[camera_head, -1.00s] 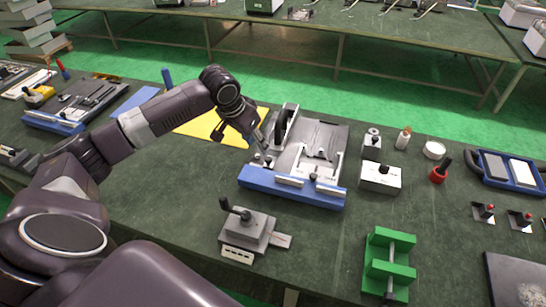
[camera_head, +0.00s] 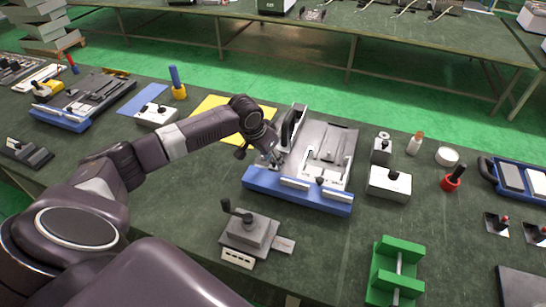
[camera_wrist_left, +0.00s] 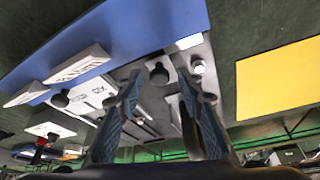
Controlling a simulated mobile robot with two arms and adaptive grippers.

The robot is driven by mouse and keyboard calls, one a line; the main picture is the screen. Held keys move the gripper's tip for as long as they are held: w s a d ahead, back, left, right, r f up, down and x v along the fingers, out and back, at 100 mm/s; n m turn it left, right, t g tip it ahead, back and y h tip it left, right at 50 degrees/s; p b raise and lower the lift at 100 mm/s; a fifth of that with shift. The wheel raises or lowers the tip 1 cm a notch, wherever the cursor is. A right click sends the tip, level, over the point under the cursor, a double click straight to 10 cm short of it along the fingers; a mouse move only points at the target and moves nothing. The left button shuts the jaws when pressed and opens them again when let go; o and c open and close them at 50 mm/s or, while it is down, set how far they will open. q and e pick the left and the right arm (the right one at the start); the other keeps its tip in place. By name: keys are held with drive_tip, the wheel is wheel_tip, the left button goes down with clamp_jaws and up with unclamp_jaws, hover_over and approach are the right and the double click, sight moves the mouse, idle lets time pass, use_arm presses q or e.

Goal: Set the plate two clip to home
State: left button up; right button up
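The blue-edged grey fixture (camera_head: 330,200) lies mid-table, with metal plates, white labelled blocks along its front and black-knobbed clips. I cannot read which clip is plate two's. My left gripper (camera_head: 271,163) is low over the fixture's front left part and hides what is under it. In the left wrist view the gripper's two blue fingers (camera_wrist_left: 163,102) are apart. A black-knobbed clip (camera_wrist_left: 158,75) shows between and beyond the fingertips, with no clear contact. Another black knob (camera_wrist_left: 60,99) is further left, near the blue edge (camera_wrist_left: 110,38). My right gripper is not in view.
A yellow sheet (camera_head: 213,107) lies behind the left arm. A grey block with a lever (camera_head: 250,235) stands in front of the fixture, and a green bracket (camera_head: 384,278) at front right. A white box (camera_head: 389,187) and small parts stand right of the fixture.

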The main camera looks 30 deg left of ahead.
use_arm(q)
drive_tip(key=shift+s, duration=0.1)
drive_tip(key=shift+c, duration=0.2)
clamp_jaws()
drive_tip(key=w, duration=0.2)
drive_tip(key=w+a+b, duration=0.1)
drive_tip(key=w, duration=0.2)
drive_tip(key=shift+w, duration=0.1)
drive_tip(key=shift+a+r, duration=0.15)
drive_tip(key=shift+r, duration=0.05)
drive_tip(key=shift+w, duration=0.1)
drive_tip(key=shift+c, duration=0.7)
unclamp_jaws()
drive_tip(key=shift+o, duration=0.9)
drive_tip(key=shift+f, duration=0.2)
